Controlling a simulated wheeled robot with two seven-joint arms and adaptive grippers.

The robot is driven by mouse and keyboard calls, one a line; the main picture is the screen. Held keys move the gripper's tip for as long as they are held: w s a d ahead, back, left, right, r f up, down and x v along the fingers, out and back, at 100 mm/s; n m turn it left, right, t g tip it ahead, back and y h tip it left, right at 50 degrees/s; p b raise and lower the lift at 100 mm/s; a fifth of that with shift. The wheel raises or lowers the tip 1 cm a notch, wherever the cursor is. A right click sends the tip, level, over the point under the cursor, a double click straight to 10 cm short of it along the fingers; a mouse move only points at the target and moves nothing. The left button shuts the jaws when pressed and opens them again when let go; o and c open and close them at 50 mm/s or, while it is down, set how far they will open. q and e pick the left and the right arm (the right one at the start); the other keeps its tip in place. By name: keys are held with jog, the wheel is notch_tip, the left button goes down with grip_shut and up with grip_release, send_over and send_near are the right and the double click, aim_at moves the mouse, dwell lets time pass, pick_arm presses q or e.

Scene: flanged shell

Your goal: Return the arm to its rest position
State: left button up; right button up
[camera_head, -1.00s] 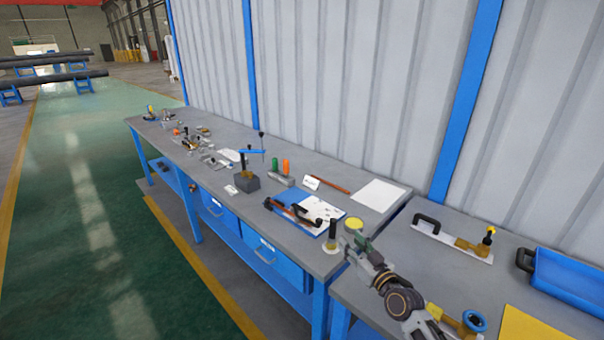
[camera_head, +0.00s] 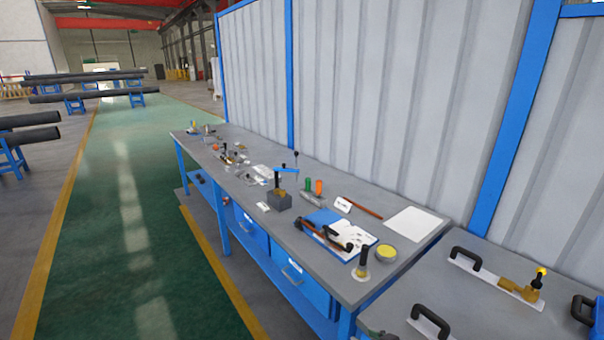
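Neither arm shows clearly in the head view. My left gripper is out of view. The near end of the long grey workbench (camera_head: 400,288) holds a yellow-topped round tin (camera_head: 387,251), an upright black-handled tool (camera_head: 362,262) and a blue clipboard (camera_head: 325,217) with papers and a tool on it.
The second bench (camera_head: 440,285) holds a black-handled plate (camera_head: 462,260), another black handle (camera_head: 430,322) and a brass fitting (camera_head: 525,290). A corrugated wall (camera_head: 390,100) stands behind. The green floor lane (camera_head: 130,210) at left is clear.

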jog(key=s+d+f+m+g+h, duration=0.1)
jog(key=s+d+g+h, duration=0.15)
jog(key=s, duration=0.45)
jog(key=s+d+f+m+g+h, duration=0.1)
jog(key=s+d+m+g+h, duration=0.15)
jog(key=s, duration=0.55)
notch_tip(320, 180, down, 34)
jog(key=s+g, duration=0.2)
jog(key=s, duration=0.1)
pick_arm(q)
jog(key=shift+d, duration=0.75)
pick_arm(e)
jog(key=s+d+f, duration=0.2)
jog(key=s+f, duration=0.7)
jog(key=s, duration=0.1)
jog(key=s+d+f+n+g, duration=0.1)
jog(key=s+d+f, duration=0.1)
jog(key=s+f, duration=0.7)
jog(key=s, duration=0.2)
jog(key=shift+s+d+f+y, duration=0.3)
jog(key=shift+f, duration=0.1)
